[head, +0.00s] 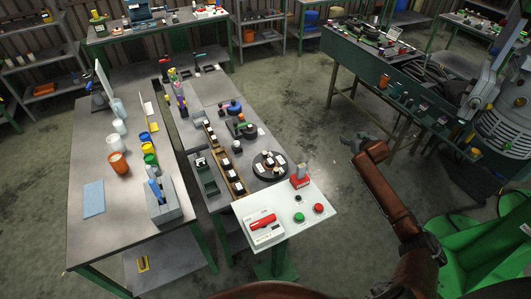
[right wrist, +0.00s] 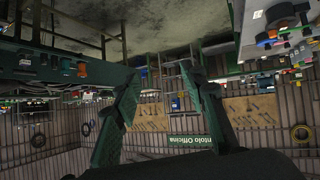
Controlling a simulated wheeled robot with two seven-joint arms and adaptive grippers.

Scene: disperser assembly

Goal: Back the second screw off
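My right gripper (head: 353,143) is out over the open floor, right of the workbench; in the right wrist view (right wrist: 161,80) its two fingers stand wide apart with nothing between them. The round black fixture (head: 258,172) with small pale and reddish parts on top sits on the grey workbench, well left of the gripper. I cannot make out individual screws. A white panel (head: 285,222) at the bench's near end carries a red tool-like item (head: 262,222), a green button (head: 299,217) and a red button (head: 318,208). My left gripper is not in view.
A red box-shaped device (head: 300,182) stands at the panel's back corner. Wooden trays (head: 236,186) line the bench's left side. A second table (head: 87,235) with cups and bottles stands left. A green bench (head: 350,58) is behind right. Floor around the right gripper is clear.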

